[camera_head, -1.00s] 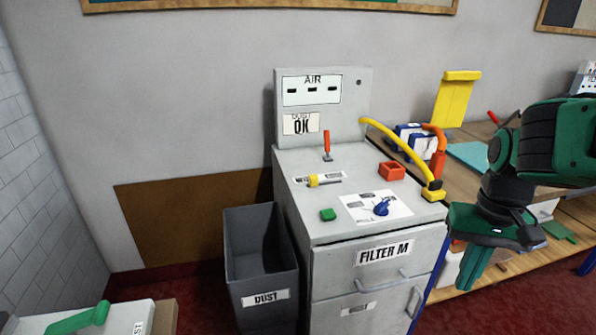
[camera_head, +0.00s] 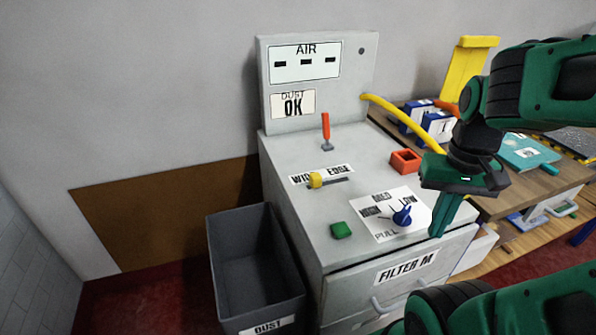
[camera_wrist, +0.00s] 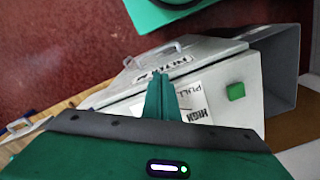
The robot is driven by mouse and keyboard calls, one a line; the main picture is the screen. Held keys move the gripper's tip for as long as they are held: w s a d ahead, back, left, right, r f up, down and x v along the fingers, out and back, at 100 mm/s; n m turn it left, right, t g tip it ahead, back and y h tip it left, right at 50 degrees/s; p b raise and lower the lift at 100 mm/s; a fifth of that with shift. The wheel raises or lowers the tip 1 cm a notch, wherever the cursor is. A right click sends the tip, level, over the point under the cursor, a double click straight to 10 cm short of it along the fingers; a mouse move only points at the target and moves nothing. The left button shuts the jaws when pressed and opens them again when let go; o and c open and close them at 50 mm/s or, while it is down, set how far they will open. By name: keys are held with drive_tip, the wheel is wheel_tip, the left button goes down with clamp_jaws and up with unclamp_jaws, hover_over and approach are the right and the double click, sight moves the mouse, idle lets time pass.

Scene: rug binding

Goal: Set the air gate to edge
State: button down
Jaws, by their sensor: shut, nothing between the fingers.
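The air gate is a yellow slider knob (camera_head: 315,180) in a dark slot on the grey machine's top (camera_head: 290,215). Its label (camera_head: 322,174) reads WIDE at left and EDGE at right. The knob sits at the slot's left end, on the WIDE side, with bare slot to its right. My green gripper (camera_head: 438,232) is shut and empty, pointing down near the machine's front right edge, to the right of the blue dial and well right of the slider. The shut fingers also show in the wrist view (camera_wrist: 162,98), where the slider is not seen.
A blue dial (camera_head: 402,216) on a HIGH/MED/LOW plate, a green button (camera_head: 341,230), a red-orange square box (camera_head: 405,161) and an upright red lever (camera_head: 326,130) share the top. A yellow hose (camera_head: 400,118) arches at the right. A grey dust bin (camera_head: 255,265) stands at the left.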

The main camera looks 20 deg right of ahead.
drive_tip(key=w+a+r+n+h, duration=0.1)
drive_tip(key=w+a, duration=0.2)
drive_tip(key=w, duration=0.3)
drive_tip(key=w+a+r+n+t+h, duration=0.1)
drive_tip(key=w+a+h, duration=0.1)
drive_tip(key=w, duration=0.4)
drive_tip(key=w+a+n+h, duration=0.1)
drive_tip(key=w+a, duration=0.2)
drive_tip(key=w, duration=0.3)
drive_tip(key=w+a+n+t+h, duration=0.1)
drive_tip(key=w+a+t, duration=0.1)
drive_tip(key=a, duration=0.7)
drive_tip(key=w+a+n+t+h, duration=0.1)
drive_tip(key=w+a, duration=0.4)
drive_tip(key=a, duration=0.4)
drive_tip(key=shift+w+a+r+t, duration=0.2)
drive_tip(key=shift+r+t, duration=0.1)
drive_tip(key=shift+t, duration=0.1)
